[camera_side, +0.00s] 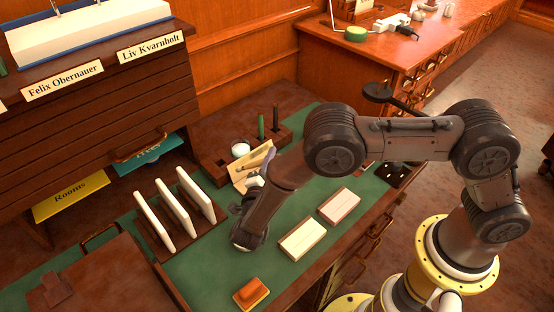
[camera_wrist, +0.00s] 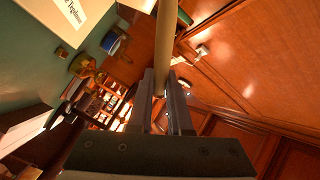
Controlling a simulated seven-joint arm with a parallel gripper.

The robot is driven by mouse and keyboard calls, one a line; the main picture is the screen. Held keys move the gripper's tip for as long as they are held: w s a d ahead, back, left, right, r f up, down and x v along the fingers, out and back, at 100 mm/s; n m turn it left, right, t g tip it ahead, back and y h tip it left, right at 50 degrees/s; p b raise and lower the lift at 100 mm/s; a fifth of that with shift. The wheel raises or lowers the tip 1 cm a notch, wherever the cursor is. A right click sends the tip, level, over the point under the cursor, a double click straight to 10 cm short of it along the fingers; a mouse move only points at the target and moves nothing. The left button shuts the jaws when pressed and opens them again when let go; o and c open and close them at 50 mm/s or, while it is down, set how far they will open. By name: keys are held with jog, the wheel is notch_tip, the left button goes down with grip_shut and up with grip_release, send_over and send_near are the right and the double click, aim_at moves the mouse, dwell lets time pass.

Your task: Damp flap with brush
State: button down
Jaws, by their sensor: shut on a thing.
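My gripper (camera_wrist: 163,78) is shut on the brush (camera_wrist: 165,42), seen in the wrist view as a pale tan rod rising between the two fingers and out of the top of the picture. The brush's bristle end is not visible there. In the side view my wrist hangs low over the green desk mat and hides most of the gripper. A cream, envelope-like piece (camera_side: 240,170) with a slanted edge shows just behind my wrist; I cannot tell whether the brush touches it. A lettered white card (camera_wrist: 70,15) is at the wrist view's upper left.
A rack of upright white envelopes (camera_side: 149,215) stands left of my wrist. Two pale stacks (camera_side: 303,239) (camera_side: 340,205) lie to the right. An orange block (camera_side: 252,291) lies at the front. A wooden pen holder (camera_side: 279,136) stands behind. Some green mat (camera_side: 210,268) is bare.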

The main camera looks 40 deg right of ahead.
jog(key=shift+w+f, duration=0.25)
jog(key=shift+w, duration=0.6)
dwell(0.7)
jog(key=shift+d, duration=0.1)
